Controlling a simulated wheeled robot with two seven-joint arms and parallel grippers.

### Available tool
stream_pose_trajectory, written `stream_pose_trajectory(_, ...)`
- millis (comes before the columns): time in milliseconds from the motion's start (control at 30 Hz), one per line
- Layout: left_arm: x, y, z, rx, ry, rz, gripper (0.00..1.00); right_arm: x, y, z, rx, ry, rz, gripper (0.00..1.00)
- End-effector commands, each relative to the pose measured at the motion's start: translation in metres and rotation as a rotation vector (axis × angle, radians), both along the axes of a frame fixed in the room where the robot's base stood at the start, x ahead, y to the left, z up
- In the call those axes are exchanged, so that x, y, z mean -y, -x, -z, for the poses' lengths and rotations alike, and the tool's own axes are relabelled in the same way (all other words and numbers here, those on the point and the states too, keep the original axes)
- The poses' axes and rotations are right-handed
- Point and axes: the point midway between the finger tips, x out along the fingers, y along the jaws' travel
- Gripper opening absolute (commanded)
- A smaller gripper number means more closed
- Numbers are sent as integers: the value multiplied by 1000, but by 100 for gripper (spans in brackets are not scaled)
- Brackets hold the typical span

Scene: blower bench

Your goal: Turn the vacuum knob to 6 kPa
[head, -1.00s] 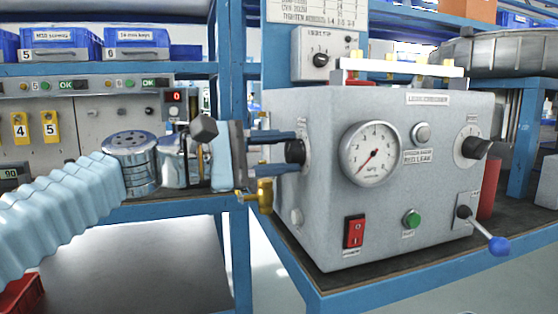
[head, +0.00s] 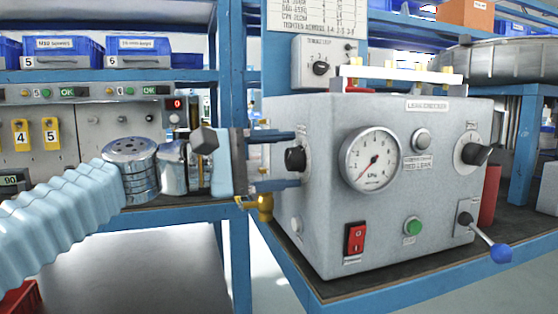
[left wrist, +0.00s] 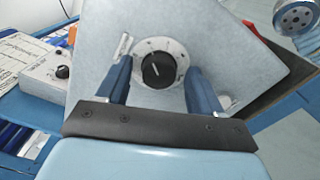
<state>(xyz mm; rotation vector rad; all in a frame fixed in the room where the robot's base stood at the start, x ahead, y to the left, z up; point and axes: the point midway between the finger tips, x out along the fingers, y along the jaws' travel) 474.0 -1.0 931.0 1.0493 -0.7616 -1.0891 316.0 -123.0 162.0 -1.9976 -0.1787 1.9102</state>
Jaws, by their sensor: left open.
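The grey leak-checker box (head: 330,240) stands on the bench with a round kPa gauge (head: 371,159) on its front. The gauge needle points to the lower left, near the low end of the scale. A black knob (head: 295,158) is on the box's left face; it also shows in the left wrist view (left wrist: 158,70), with a pale pointer line and a round scale plate. My left gripper (head: 285,160) is open at this knob. Its blue fingers are on either side of the knob with gaps, in the left wrist view too (left wrist: 160,85). My right gripper is not in view.
The box front also has a red switch (head: 355,239), a green button (head: 412,226), another black knob (head: 475,153) and a blue-tipped lever (head: 498,252). A brass fitting (head: 264,206) sits just below my left gripper. A small selector box (head: 322,63) stands behind.

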Motion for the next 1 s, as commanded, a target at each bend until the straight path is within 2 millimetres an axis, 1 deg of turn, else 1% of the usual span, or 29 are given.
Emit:
stream_pose_trajectory(167,-2,0,0,0,1,-1,66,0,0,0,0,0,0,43)
stream_pose_trajectory(267,-10,3,0,0,-1,-2,66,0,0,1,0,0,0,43)
stream_pose_trajectory(367,-28,8,0,0,0,-4,66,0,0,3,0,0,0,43)
stream_pose_trajectory(600,-85,27,0,0,1,-6,66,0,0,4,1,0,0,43)
stream_pose_trajectory(700,-104,33,-1,1,0,-4,66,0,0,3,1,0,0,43)
stream_pose_trajectory(833,-122,39,0,0,0,-2,66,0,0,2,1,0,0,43)
stream_pose_trajectory(1000,-131,43,0,0,1,-1,66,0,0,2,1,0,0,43)
